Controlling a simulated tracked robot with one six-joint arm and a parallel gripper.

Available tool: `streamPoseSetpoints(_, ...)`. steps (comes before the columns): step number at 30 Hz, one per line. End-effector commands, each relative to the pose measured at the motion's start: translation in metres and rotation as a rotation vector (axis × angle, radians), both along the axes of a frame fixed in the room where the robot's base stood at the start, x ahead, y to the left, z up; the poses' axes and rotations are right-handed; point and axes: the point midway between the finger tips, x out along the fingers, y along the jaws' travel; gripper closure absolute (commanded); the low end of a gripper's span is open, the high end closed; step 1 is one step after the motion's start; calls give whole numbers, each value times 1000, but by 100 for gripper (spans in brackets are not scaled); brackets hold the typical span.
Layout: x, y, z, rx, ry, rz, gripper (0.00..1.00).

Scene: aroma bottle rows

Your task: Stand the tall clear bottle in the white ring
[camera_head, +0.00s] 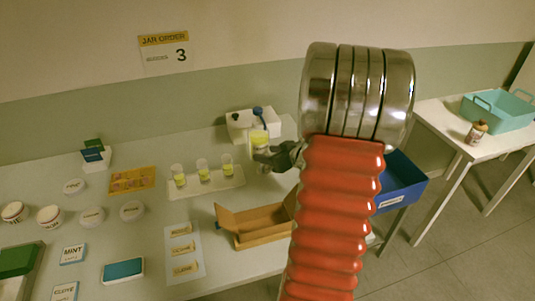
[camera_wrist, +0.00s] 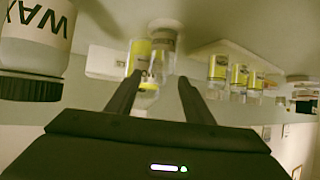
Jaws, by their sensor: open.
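A clear bottle with yellow liquid (camera_head: 260,138) stands at the back of the table, in front of a white box. My gripper (camera_head: 274,158) is beside its lower part, and the jaws are open. In the wrist view, which looks upside down, clear glass with yellow in it and a pale label (camera_wrist: 138,60) shows beyond and between my two fingers (camera_wrist: 155,88). I cannot tell whether the fingers touch it. Round white pieces (camera_head: 132,210) with labels lie flat at the left of the table. I cannot tell which piece is the white ring.
Several small cups of yellow liquid stand on a white tray (camera_head: 235,181); they also show in the wrist view (camera_wrist: 238,75). The white box (camera_head: 240,122) is behind the bottle. A cardboard box (camera_head: 250,238) is in front. A jar marked WAX (camera_wrist: 35,40) is close in the wrist view.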

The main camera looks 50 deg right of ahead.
Motion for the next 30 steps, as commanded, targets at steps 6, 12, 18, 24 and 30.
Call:
streamPoseSetpoints(6, -29, 2, 17, -3, -2, -4, 52)
streamPoseSetpoints(12, -58, 5, 32, -3, -2, -4, 52)
streamPoseSetpoints(18, -83, 7, 46, -2, -1, -4, 52)
streamPoseSetpoints(24, -93, 9, 51, 0, -1, -2, 52)
streamPoseSetpoints(30, -94, 10, 51, 0, -1, -2, 52)
